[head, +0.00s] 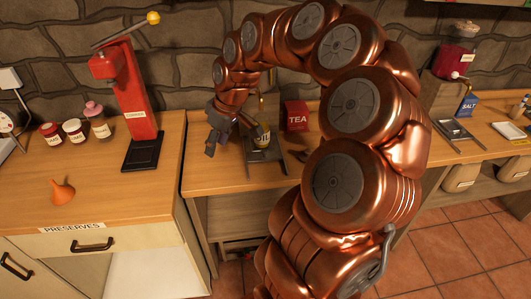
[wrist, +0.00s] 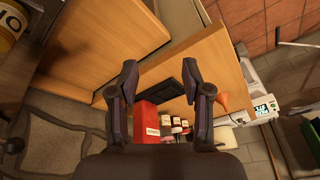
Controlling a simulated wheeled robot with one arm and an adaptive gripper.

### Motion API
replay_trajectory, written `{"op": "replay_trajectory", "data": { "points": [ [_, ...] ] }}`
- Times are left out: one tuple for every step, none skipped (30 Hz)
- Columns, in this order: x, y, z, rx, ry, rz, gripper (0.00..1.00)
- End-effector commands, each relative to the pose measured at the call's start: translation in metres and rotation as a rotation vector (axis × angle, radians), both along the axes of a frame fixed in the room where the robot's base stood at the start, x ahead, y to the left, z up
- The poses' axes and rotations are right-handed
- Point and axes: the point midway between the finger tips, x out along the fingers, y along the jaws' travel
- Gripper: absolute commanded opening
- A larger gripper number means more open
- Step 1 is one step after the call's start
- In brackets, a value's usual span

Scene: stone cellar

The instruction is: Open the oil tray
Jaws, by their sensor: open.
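The oil tray (head: 268,156) appears to be the small dark tray with rails on the middle counter, with a yellow-and-dark labelled jar (head: 261,135) on it. Part of the jar shows at the top left of the wrist view (wrist: 8,30), its label cut off by the frame. My gripper (head: 211,146) is just left of the tray, apart from the jar. In the wrist view my gripper (wrist: 160,80) has its two fingers spread, with nothing between them. My arm hides part of the counter right of the tray.
A red tea box (head: 296,115) stands behind and right of the tray. A red press (head: 130,90) on a black base, several small jars (head: 74,131) and an orange funnel (head: 62,193) are on the left counter (head: 110,205). A similar tray (head: 455,129) lies at the right.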

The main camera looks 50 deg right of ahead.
Motion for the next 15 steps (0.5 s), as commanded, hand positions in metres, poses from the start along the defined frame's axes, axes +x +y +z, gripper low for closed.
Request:
{"op": "replay_trajectory", "data": {
  "points": [
    [0.009, -0.029, -0.016, 0.003, -0.020, -0.024, 0.49],
    [0.013, -0.046, -0.023, 0.001, -0.034, -0.035, 0.49],
    [0.018, -0.069, -0.032, -0.004, -0.050, -0.051, 0.49],
    [0.020, -0.086, -0.039, -0.008, -0.061, -0.063, 0.49],
    [0.021, -0.101, -0.046, -0.013, -0.071, -0.075, 0.49],
    [0.020, -0.122, -0.055, -0.022, -0.081, -0.090, 0.49],
    [0.020, -0.137, -0.062, -0.027, -0.088, -0.104, 0.49],
    [0.018, -0.151, -0.069, -0.035, -0.092, -0.115, 0.49],
    [0.016, -0.167, -0.076, -0.042, -0.098, -0.130, 0.49],
    [0.013, -0.177, -0.082, -0.047, -0.101, -0.138, 0.49],
    [0.011, -0.187, -0.087, -0.053, -0.102, -0.146, 0.49],
    [0.008, -0.197, -0.092, -0.059, -0.103, -0.155, 0.49],
    [0.006, -0.203, -0.096, -0.062, -0.104, -0.159, 0.49],
    [0.004, -0.208, -0.098, -0.065, -0.104, -0.164, 0.49],
    [0.002, -0.213, -0.101, -0.068, -0.105, -0.169, 0.49]
  ]
}}
